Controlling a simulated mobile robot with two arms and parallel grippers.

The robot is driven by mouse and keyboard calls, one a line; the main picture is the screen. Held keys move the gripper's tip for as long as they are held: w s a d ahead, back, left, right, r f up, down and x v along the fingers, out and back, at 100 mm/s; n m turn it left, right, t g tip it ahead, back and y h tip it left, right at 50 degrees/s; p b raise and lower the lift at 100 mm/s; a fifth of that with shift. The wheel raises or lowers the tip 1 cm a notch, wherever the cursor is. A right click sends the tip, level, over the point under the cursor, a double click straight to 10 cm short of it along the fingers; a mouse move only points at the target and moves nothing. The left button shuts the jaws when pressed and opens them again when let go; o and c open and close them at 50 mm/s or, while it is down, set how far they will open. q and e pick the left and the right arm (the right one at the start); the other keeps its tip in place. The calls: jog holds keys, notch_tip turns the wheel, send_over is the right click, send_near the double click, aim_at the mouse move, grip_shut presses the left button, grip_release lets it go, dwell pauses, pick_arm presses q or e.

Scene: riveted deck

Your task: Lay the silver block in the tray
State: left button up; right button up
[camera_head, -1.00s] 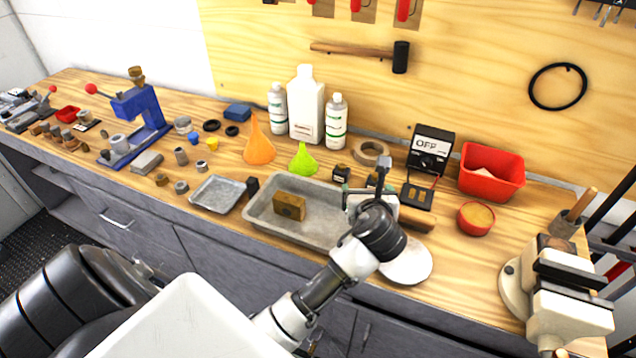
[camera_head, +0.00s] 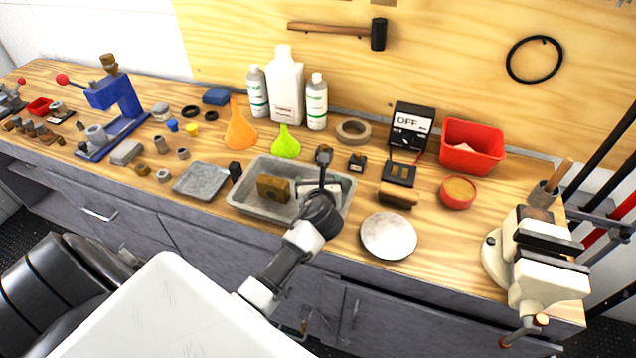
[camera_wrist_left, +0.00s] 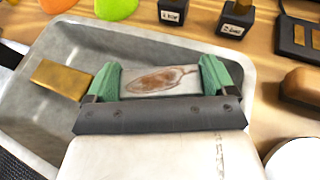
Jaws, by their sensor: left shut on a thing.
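The silver block (camera_wrist_left: 158,80) is between the green fingertips of my left gripper in the left wrist view. Its face carries a brown, leaf-shaped stain. My left gripper (camera_head: 322,184) is shut on it, over the right part of the grey metal tray (camera_head: 245,204). The tray also shows in the left wrist view (camera_wrist_left: 35,105). The gap between block and tray floor is hard to judge. A brass-coloured block (camera_head: 273,188) sits in the tray, left of the gripper; it also shows in the left wrist view (camera_wrist_left: 62,78). My right gripper is out of view.
A shallow square grey dish (camera_head: 200,180) and a small black block (camera_head: 235,171) stand left of the tray. A pale round disc (camera_head: 388,236) and a brown-handled brush (camera_head: 398,197) lie to its right. Funnels and bottles (camera_head: 286,90) stand behind. A vise (camera_head: 540,262) is at far right.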

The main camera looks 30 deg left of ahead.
pick_arm(q)
jog(key=o, duration=1)
jog(key=shift+f, duration=0.1)
jog(key=v, duration=1.2)
